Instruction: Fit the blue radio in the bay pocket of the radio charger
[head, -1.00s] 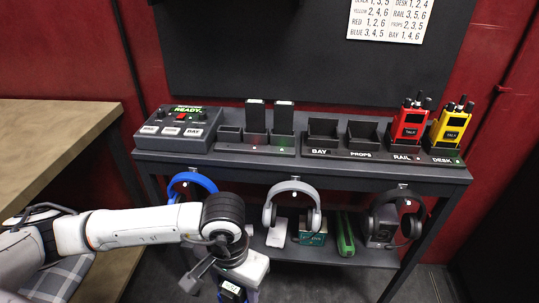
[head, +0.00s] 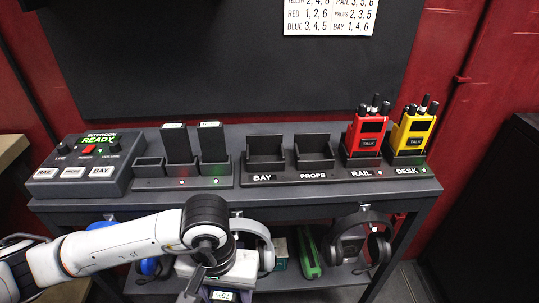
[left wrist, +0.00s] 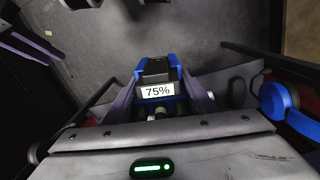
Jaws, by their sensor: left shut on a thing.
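The radio charger (head: 320,178) stands on the table top with pockets labelled BAY, PROPS, RAIL and DESK. The bay pocket (head: 265,153) at its left end is empty. My left gripper (left wrist: 158,108) is shut on the blue radio (left wrist: 158,72), whose small screen reads 75%. In the head view the radio (head: 226,295) is low at the bottom edge, mostly hidden by my wrist and cut off by the frame. My left gripper is in front of the table and lower than the charger. My right gripper is not in view.
A red radio (head: 365,135) fills the rail pocket and a yellow radio (head: 411,135) the desk pocket. The props pocket (head: 314,153) is empty. Left of the charger are a battery charger (head: 185,183) and an intercom box (head: 83,165). Headphones (head: 360,240) hang below the table's front edge.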

